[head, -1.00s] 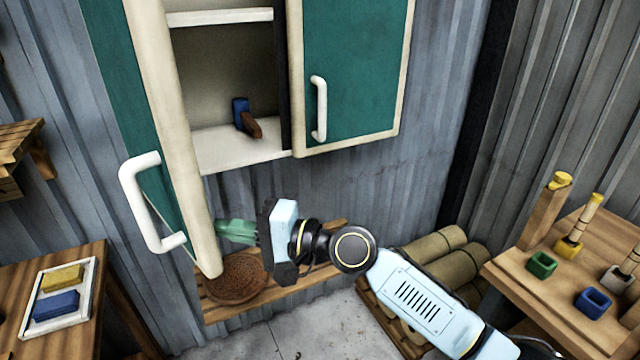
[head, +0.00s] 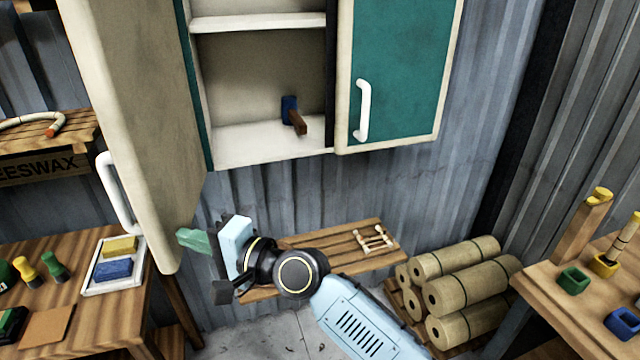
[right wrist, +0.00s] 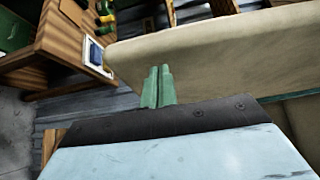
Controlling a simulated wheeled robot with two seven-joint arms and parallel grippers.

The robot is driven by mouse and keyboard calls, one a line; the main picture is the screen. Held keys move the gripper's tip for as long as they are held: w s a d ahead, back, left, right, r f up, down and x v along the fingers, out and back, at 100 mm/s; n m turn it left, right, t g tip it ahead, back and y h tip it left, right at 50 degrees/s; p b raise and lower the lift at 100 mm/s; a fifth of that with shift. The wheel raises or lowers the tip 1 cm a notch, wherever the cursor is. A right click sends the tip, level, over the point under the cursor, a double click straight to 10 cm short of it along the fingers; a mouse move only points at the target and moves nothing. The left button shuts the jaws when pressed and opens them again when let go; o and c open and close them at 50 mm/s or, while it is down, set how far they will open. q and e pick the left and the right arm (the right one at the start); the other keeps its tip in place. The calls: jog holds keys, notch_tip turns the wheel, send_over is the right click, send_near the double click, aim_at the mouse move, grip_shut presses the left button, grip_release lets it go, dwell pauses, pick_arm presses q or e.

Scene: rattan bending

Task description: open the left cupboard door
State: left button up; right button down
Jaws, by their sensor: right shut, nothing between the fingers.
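The left cupboard door (head: 140,130) stands wide open, swung out toward me, with its cream inner face showing. Its white handle (head: 113,192) is on the far side, at the left. My right gripper (head: 184,238) is shut and empty, with its green fingertips close to the lower edge of the door; I cannot tell whether they touch. In the right wrist view the shut green fingers (right wrist: 157,86) point at the door's cream panel (right wrist: 220,55). The cupboard (head: 260,75) shows its shelves. My left gripper is not in view.
The right cupboard door (head: 400,70) is shut, with a white handle. A blue-headed hammer (head: 292,113) lies inside on the bottom shelf. Below are a slatted bench (head: 330,258) and rattan rolls (head: 460,285). Worktables stand at left and right.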

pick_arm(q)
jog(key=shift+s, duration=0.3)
